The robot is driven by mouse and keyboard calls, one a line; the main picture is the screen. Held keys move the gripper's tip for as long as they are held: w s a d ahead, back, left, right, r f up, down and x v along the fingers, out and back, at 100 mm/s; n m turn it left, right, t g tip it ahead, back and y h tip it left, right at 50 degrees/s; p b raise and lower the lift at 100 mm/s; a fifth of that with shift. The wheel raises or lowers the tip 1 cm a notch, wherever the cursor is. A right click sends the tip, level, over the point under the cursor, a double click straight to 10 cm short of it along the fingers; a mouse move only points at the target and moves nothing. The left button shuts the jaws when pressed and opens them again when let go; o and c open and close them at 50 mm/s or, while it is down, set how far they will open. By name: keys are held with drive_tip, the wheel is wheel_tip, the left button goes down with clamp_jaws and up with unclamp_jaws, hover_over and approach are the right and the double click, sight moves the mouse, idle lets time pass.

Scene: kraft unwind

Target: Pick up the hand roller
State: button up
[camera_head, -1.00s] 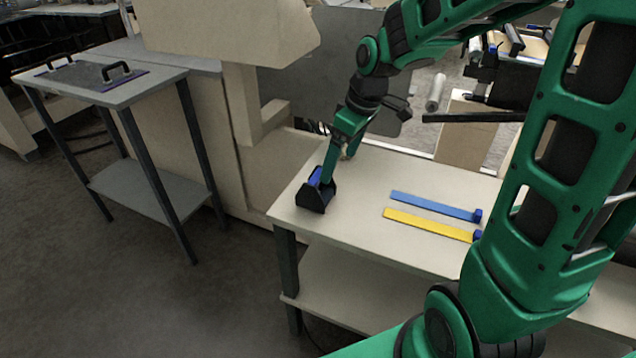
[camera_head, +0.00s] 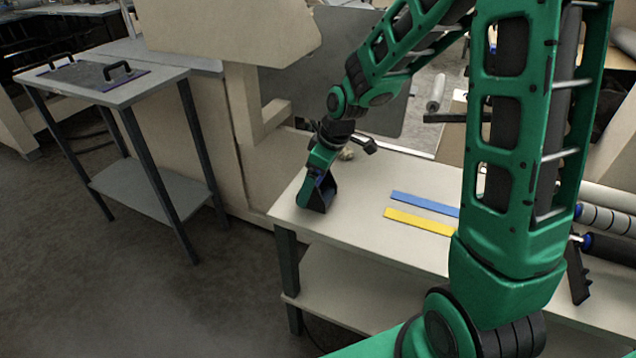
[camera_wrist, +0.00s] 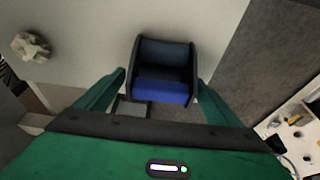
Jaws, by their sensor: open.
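A dark, open-sided block-shaped holder (camera_head: 325,194) stands near the left end of the cream table. In the wrist view the holder (camera_wrist: 163,52) has a blue rounded part (camera_wrist: 161,92) along its near side, which appears to be the hand roller. A dark bar shows just below the blue part. My gripper (camera_head: 311,192) points down at the holder in the head view. In the wrist view my gripper (camera_wrist: 161,78) is open, with one finger on each side of the blue part. I cannot tell whether the fingers touch it.
A blue strip (camera_head: 425,203) and a yellow strip (camera_head: 418,221) lie on the cream table (camera_head: 365,250), right of the holder. A small crumpled pale object (camera_wrist: 31,46) lies left in the wrist view. A grey side table (camera_head: 135,90) stands at left. Large rolls (camera_head: 610,220) are at right.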

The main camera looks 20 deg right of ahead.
drive_tip(key=shift+x, duration=0.85)
drive_tip(key=c, duration=1.3)
drive_tip(key=shift+o, duration=0.2)
drive_tip(key=shift+r, duration=0.1)
drive_tip(key=r, duration=0.4)
drive_tip(key=shift+a+r, duration=0.3)
drive_tip(key=shift+a, duration=0.1)
drive_tip(key=a+r, duration=0.6)
drive_tip(key=a, duration=0.4)
drive_tip(key=shift+s+a+r, duration=0.15)
drive_tip(key=shift+s+a, duration=0.25)
